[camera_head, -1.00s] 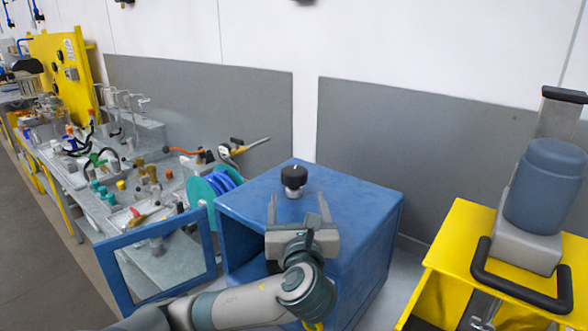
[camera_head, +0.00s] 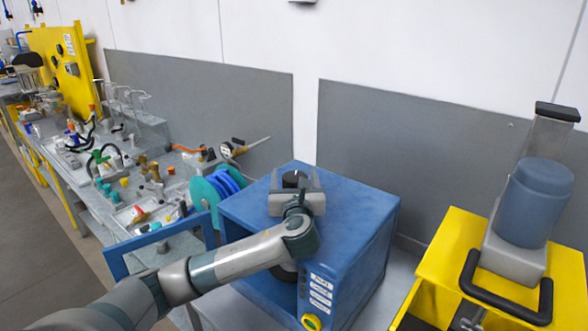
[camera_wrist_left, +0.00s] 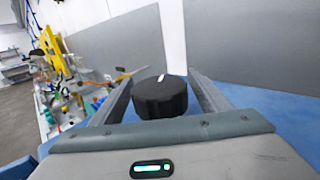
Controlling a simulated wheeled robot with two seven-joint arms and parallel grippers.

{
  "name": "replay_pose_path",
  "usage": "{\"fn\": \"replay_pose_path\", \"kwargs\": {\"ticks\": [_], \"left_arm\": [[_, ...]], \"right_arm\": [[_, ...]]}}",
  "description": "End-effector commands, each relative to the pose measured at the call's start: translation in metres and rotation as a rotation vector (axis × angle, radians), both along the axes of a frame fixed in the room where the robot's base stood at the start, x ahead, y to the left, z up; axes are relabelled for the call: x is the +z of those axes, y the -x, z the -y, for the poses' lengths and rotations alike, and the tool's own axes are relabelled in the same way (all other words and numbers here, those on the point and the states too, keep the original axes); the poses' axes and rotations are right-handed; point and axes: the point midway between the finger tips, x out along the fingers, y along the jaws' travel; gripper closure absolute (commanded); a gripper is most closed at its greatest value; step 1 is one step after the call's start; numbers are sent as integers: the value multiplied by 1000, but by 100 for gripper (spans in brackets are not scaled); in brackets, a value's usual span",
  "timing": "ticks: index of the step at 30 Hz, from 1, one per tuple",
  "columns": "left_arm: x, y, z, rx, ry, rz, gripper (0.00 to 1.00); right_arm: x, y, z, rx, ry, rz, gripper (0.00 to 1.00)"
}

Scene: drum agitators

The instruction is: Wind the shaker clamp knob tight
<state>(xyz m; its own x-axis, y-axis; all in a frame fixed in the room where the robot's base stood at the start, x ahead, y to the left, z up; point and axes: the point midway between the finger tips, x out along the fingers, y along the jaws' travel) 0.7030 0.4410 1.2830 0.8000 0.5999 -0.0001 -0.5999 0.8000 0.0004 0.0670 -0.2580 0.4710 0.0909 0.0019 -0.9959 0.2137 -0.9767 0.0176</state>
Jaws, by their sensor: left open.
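The black clamp knob (camera_head: 294,179) stands on top of the blue shaker cabinet (camera_head: 355,215). In the left wrist view the knob (camera_wrist_left: 160,97) is ribbed, with a white mark on its top. My left gripper (camera_head: 295,180) is open, with one finger on each side of the knob. In the left wrist view (camera_wrist_left: 160,92) gaps show between the knob and both fingers. The gripper body hides the knob's base and stem. My right gripper is not in view.
The cabinet's door (camera_head: 115,262) stands open at the left. A teal reel with blue hose (camera_head: 218,188) sits beside the cabinet. A crowded bench runs along the left. A yellow stand (camera_head: 440,260) with a blue drum (camera_head: 537,203) is at the right.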

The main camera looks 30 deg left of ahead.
Motion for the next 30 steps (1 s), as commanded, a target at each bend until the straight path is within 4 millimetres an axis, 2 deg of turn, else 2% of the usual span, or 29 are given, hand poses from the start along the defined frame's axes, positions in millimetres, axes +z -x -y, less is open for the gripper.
{"fn": "replay_pose_path", "kwargs": {"ticks": [6,15,20,21,30], "left_arm": [[0,-10,-8,0,0,0,30],[0,-11,-8,0,1,1,30],[0,-11,-8,0,0,0,68],[0,-11,-8,0,0,0,71],[-1,-11,-8,-19,0,-1,71]], "right_arm": [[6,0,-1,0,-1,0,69],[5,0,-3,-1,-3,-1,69],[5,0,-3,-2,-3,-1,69],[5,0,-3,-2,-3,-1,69],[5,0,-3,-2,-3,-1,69]]}}
